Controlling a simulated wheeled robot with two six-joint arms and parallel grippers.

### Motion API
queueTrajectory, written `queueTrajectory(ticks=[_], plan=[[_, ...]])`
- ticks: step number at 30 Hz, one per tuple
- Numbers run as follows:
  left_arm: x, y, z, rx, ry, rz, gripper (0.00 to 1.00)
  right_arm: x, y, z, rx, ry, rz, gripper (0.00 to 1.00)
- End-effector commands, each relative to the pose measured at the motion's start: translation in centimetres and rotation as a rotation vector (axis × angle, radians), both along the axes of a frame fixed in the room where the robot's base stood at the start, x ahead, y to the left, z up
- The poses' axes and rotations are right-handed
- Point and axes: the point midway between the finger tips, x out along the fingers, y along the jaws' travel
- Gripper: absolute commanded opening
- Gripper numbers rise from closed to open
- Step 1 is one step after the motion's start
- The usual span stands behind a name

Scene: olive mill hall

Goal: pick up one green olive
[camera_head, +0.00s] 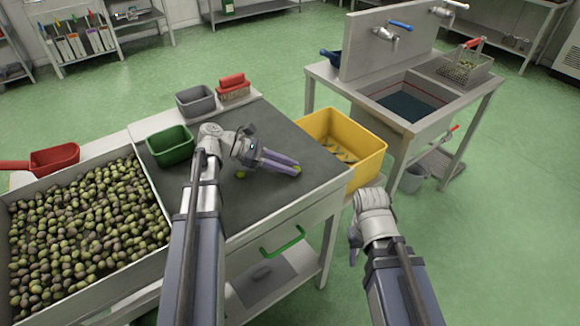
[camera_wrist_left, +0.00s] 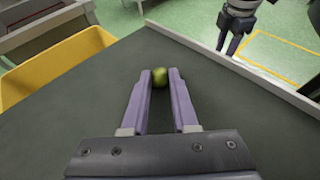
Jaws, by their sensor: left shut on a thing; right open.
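My left gripper (camera_head: 297,166) reaches low over the dark mat (camera_head: 262,202) on the table. Its purple fingers are shut on a small green olive (camera_head: 297,170) at their tips. In the left wrist view, this olive (camera_wrist_left: 159,77) sits between the fingertips, at or just above the mat; I cannot tell which. A second green olive (camera_head: 240,174) lies on the mat beside the left gripper's body. Many green and dark olives fill the large tray (camera_head: 146,184) at the left. My right gripper (camera_wrist_left: 229,42) is open and empty beyond the table edge, its fingers largely hidden in the head view.
A yellow bin (camera_head: 369,164) stands at the mat's right end. A green tub (camera_head: 170,146), grey tub (camera_head: 195,100) and red brush (camera_head: 232,87) line the back left. A red scoop (camera_head: 54,158) lies behind the tray. A sink (camera_head: 412,88) stands behind.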

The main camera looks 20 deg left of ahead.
Motion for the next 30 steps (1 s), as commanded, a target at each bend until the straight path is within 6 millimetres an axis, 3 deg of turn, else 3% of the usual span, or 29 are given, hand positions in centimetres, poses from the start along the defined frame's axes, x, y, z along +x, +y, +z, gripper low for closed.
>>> queueTrajectory(ticks=[8,21,30], plan=[[0.0,0.0,2.7,0.0,0.0,0.0,0.0,0.0,0.0,2.7,0.0,0.0,0.0,0.5],[0.0,0.0,9.1,0.0,0.0,0.0,0.0,0.0,0.0,9.1,0.0,0.0,0.0,0.5],[0.0,0.0,9.9,0.0,0.0,0.0,0.0,0.0,0.0,9.9,0.0,0.0,0.0,0.5]])
